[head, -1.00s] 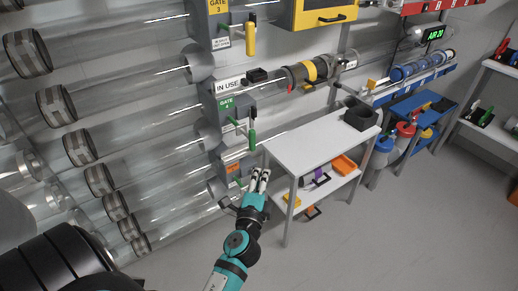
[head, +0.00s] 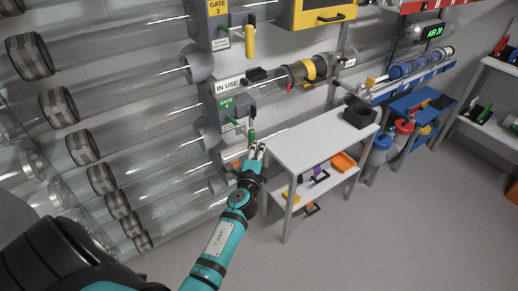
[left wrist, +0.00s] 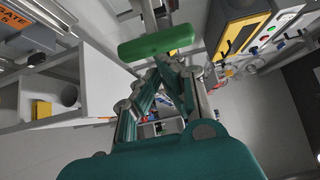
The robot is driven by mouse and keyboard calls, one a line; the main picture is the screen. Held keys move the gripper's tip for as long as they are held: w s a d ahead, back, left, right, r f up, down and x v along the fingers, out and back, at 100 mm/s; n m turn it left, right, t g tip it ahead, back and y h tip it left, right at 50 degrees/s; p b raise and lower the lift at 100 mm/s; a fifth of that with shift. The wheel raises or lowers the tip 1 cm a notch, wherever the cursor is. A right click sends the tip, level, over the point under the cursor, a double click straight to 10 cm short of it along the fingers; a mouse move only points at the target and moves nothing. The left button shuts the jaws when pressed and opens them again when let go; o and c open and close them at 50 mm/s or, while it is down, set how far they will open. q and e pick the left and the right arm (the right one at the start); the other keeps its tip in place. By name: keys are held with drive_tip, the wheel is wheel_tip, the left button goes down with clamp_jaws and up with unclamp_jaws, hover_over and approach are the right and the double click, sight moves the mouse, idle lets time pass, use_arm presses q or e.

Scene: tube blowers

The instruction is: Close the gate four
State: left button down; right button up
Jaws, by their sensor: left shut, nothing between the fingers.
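The gate four unit (head: 227,103), a grey box with a green label, is on the tube wall left of centre in the head view. Its green handle (head: 251,135) hangs at the end of a lever on the box's right side. In the left wrist view the green handle (left wrist: 157,42) lies crosswise just beyond the fingers. My left gripper (head: 257,147) is just below the handle, its fingertips close to it. It also shows in the left wrist view (left wrist: 168,62), shut and empty. Whether the fingertips touch the handle is unclear. My right gripper is not in view.
A white table (head: 310,138) with a dark bin (head: 358,114) stands close to the right of my left gripper. The gate three yellow handle (head: 249,42) hangs above. Clear tubes (head: 130,112) run along the left. Open floor (head: 390,235) lies at the lower right.

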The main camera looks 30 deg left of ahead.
sight(242, 133)
use_arm(q)
drive_tip(key=w+a, duration=0.1)
drive_tip(key=a, duration=0.2)
drive_tip(key=w+a, duration=0.1)
drive_tip(key=a, duration=0.1)
drive_tip(key=w+a+b, duration=0.1)
drive_tip(key=a, duration=0.2)
drive_tip(key=shift+w+a+f, duration=0.1)
drive_tip(key=shift+w+a, duration=0.2)
drive_tip(key=shift+a, duration=0.3)
drive_tip(key=shift+r, duration=0.25)
drive_tip(key=shift+f, duration=0.1)
